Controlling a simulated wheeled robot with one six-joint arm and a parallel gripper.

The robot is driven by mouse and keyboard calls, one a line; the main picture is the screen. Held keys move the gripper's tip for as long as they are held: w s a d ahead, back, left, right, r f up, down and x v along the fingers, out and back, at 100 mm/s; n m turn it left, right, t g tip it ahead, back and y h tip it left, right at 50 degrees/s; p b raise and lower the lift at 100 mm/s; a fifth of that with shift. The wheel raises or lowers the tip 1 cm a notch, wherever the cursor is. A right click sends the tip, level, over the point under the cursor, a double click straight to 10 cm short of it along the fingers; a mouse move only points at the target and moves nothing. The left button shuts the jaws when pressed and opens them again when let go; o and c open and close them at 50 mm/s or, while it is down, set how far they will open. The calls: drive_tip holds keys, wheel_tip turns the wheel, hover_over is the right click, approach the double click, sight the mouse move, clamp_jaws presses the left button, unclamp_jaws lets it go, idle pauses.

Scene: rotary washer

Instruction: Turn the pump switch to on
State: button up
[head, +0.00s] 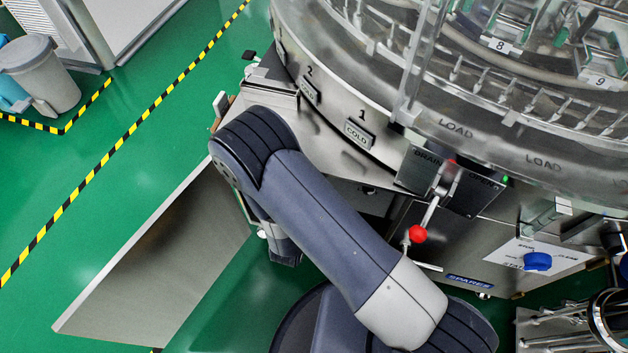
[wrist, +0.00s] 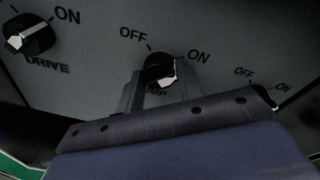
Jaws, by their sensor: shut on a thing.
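The pump switch (wrist: 158,68) is a black round knob with a pale face, seen in the wrist view on a grey panel. OFF is printed at its upper left and ON at its upper right. The PUMP label below it is partly covered by my gripper. My gripper (wrist: 159,82) has one finger on each side of the knob and is shut on it. The knob's pale part shows at its lower right; I cannot tell clearly which label it points to. In the head view the switch and my gripper are hidden behind my arm and the washer.
The drive switch (wrist: 30,36) is to the left of the pump switch, and another OFF/ON label pair is to the right. In the head view, a red-knobbed drain lever (head: 418,234) stands close to my arm. A steel panel (head: 160,255) lies to the left.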

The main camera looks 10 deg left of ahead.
idle(0.6)
drive_tip(key=o, duration=1)
drive_tip(key=shift+s, duration=0.1)
drive_tip(key=s+r+p, duration=0.1)
drive_tip(key=s+p, duration=0.1)
drive_tip(key=s, duration=0.8)
drive_tip(key=shift+s+a+r, duration=0.2)
drive_tip(key=shift+s+a, duration=0.1)
drive_tip(key=shift+a, duration=0.1)
drive_tip(key=shift+w, duration=0.15)
drive_tip(key=w+f+b, duration=0.1)
drive_tip(key=w+b, duration=0.1)
drive_tip(key=w, duration=0.8)
drive_tip(key=shift+w+d+f, duration=0.2)
drive_tip(key=shift+w+d, duration=0.05)
drive_tip(key=shift+d, duration=0.15)
drive_tip(key=shift+s, duration=0.1)
